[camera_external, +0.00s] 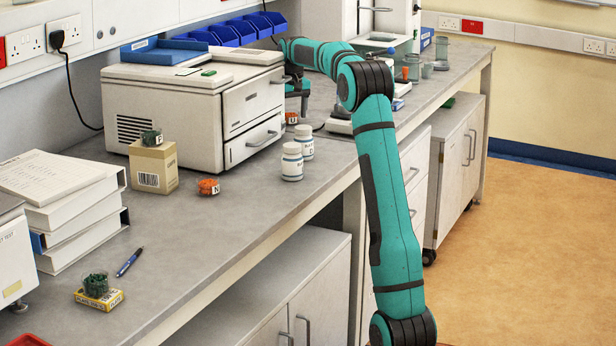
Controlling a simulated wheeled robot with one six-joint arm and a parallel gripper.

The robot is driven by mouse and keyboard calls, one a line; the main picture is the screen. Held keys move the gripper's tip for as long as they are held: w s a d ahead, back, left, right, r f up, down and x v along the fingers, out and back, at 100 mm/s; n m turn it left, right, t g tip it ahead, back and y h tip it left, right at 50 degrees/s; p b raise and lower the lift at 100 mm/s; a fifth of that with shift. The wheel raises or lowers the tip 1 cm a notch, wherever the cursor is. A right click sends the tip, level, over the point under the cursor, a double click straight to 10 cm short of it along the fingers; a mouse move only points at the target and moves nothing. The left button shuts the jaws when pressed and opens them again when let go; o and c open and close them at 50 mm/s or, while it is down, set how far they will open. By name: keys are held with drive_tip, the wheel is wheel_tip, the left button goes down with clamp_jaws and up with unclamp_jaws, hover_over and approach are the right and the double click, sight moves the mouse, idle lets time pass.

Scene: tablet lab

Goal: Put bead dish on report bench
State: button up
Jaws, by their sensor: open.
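Several small clear dishes of beads stand on the long grey bench (225,225). An orange bead dish marked N (208,186) is on the bench top in front of the white instrument. A dish marked P (151,138) with dark green beads sits on a cardboard box. Another dish with green beads (96,285) sits on a yellow box at the lower left. An orange dish marked U (291,118) is beside the instrument's right side. My gripper (300,108) is open, pointing down close to dish U; the instrument partly hides it. I cannot tell which bench is the report bench.
The white instrument (185,110) blocks the bench's back. Two white bottles (292,162) stand in front of my gripper. Binders (75,210), a blue pen (130,262) and a cardboard box (153,170) are at the left. Cups (412,67) and a balance stand farther back. The front bench strip is mostly clear.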

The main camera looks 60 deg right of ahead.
sight(292, 113)
wheel_tip(292, 113, up, 12)
drive_tip(key=s, duration=0.1)
drive_tip(key=shift+a+f, duration=0.2)
drive_tip(key=shift+a, duration=0.2)
